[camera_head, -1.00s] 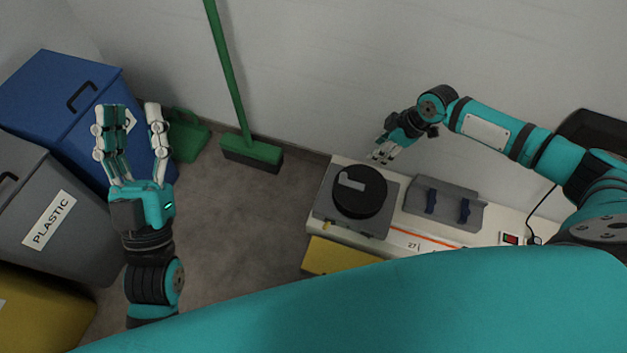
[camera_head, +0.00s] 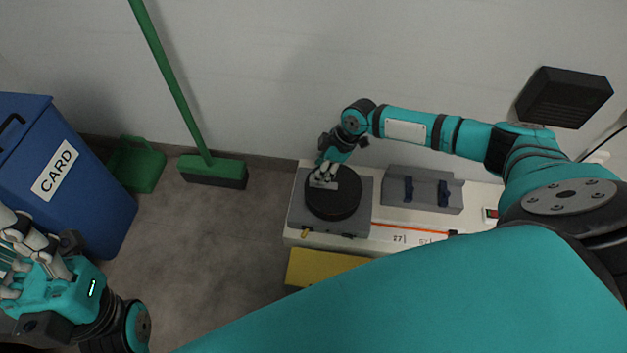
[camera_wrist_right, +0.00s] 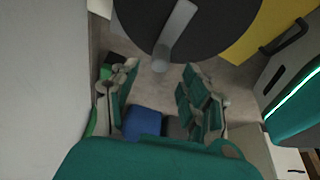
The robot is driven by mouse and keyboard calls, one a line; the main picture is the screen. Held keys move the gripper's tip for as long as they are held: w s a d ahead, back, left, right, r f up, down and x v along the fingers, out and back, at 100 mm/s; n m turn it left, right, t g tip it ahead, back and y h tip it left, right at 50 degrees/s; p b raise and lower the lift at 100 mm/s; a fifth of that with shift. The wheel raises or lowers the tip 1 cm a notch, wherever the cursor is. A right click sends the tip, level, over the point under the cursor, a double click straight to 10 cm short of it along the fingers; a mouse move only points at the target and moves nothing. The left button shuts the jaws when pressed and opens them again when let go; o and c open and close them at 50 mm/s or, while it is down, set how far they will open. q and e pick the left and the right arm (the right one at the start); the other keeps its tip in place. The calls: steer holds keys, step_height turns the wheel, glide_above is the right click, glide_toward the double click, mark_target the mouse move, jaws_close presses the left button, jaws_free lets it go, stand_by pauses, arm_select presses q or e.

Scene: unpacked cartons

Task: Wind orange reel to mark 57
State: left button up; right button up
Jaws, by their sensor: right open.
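The reel is a black round drum (camera_head: 334,202) on a grey base plate (camera_head: 361,226) on the white bench. It has a grey crank handle (camera_wrist_right: 175,35) on its top. An orange strip (camera_head: 412,229) runs right from the reel, past a mark 27 (camera_head: 398,239) and a second mark partly hidden by my teal body. A small dark piece (camera_head: 452,233) sits at the strip's right end. My right gripper (camera_head: 325,174) is at the drum's far left part, over the handle. In the wrist view its spread fingers (camera_wrist_right: 160,72) lie either side of the handle's end. My left gripper (camera_head: 22,252) is spread and empty at the left edge.
A red switch (camera_head: 491,214) is farther right. A yellow box (camera_head: 322,266) is in front of the bench. A blue CARD bin (camera_head: 85,200), green dustpan (camera_head: 136,165) and green broom (camera_head: 212,168) stand left. Bare floor lies between.

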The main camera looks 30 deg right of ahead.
mark_target(333, 188)
steer(key=b+x, duration=0.1)
steer(key=x, duration=0.4)
steer(key=shift+b, duration=0.35)
jaws_close()
